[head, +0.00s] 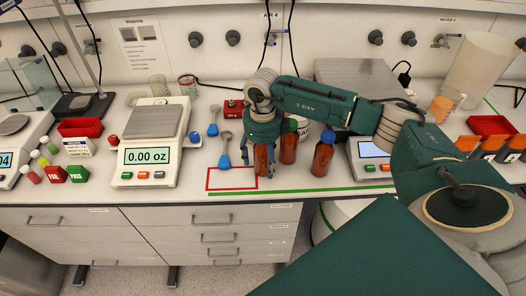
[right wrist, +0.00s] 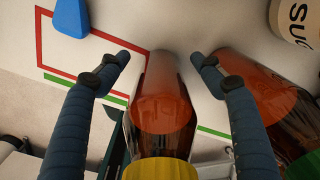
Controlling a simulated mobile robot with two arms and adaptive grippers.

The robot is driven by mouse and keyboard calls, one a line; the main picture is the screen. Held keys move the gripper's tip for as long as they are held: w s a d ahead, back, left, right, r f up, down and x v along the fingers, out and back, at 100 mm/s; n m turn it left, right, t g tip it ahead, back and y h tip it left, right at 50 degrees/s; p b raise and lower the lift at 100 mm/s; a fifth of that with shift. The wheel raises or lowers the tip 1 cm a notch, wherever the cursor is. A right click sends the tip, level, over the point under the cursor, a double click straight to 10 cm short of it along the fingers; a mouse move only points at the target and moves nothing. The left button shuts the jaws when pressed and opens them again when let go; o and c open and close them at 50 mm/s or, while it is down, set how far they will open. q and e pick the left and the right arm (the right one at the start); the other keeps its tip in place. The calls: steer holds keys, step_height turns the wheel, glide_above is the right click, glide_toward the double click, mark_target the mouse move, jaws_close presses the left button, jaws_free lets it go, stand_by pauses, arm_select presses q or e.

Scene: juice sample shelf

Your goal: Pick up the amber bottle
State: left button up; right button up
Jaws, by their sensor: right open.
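Three amber bottles stand on the counter. The one with a yellow cap (right wrist: 160,125) is between the open fingers of my right gripper (right wrist: 165,60) in the right wrist view; contact does not show. In the head view my right gripper (head: 260,168) reaches down around this bottle and partly hides it. A second amber bottle with a green cap (right wrist: 262,95) stands just outside the right finger; it also shows in the head view (head: 288,149). A third amber bottle with a blue cap (head: 323,157) stands farther right. My left gripper is not in view.
A red outlined square (head: 231,189) lies left of the bottles, with a green line (head: 350,191) along the counter edge. Blue-handled scoops (head: 225,161) and a scale reading 0.00 oz (head: 148,157) are left.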

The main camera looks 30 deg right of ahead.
steer(key=shift+w, duration=0.1)
steer(key=c, duration=1.4)
steer(key=shift+c, duration=0.2)
